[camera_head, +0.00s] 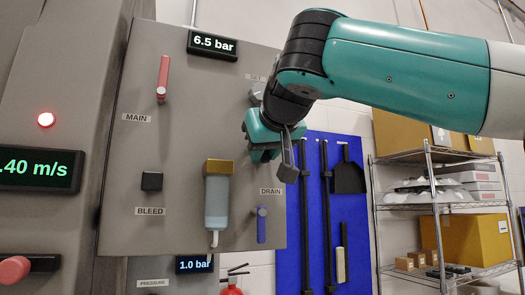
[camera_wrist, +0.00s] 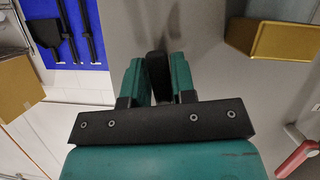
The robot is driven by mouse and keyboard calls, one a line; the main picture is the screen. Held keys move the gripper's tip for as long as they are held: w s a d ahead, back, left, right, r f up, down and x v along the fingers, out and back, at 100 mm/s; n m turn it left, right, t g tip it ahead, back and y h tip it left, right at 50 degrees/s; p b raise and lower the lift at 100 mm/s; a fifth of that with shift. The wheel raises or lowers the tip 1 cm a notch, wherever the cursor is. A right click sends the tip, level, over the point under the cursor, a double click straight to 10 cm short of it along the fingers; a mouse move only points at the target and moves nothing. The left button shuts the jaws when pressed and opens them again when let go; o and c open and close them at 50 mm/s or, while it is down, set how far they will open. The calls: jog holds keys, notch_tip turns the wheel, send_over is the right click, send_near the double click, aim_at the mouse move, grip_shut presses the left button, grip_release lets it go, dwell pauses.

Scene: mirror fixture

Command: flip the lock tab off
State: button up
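My gripper (camera_head: 262,152) is in front of the right part of the grey panel, below the SET label. In the wrist view, its two green fingers (camera_wrist: 157,75) are a short way apart. A dark, rounded upright piece (camera_wrist: 157,65) shows between them and nearly fills the gap. It may be the lock tab, but I cannot tell for sure, nor whether the fingers press on it. A grey knob (camera_head: 257,93) by the SET label is partly hidden behind my arm. No other part is clearly recognisable as the lock tab.
The panel (camera_head: 190,125) carries a red MAIN lever (camera_head: 163,78), a black BLEED knob (camera_head: 152,181), a gold-capped cylinder (camera_head: 218,200) left of my gripper, and a blue DRAIN lever (camera_head: 262,225) below it. A blue tool board (camera_head: 310,215) and wire shelves (camera_head: 440,215) stand at right.

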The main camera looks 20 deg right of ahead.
grip_shut()
jog(key=shift+a+f+m+y+b, duration=0.1)
jog(key=shift+f+m+y+b, duration=0.1)
jog(key=shift+m+y+b, duration=0.35)
jog(key=shift+a+r+m, duration=0.15)
jog(key=shift+m, duration=0.1)
jog(key=shift+o, duration=2.4)
grip_release()
jog(key=shift+s+r, duration=0.1)
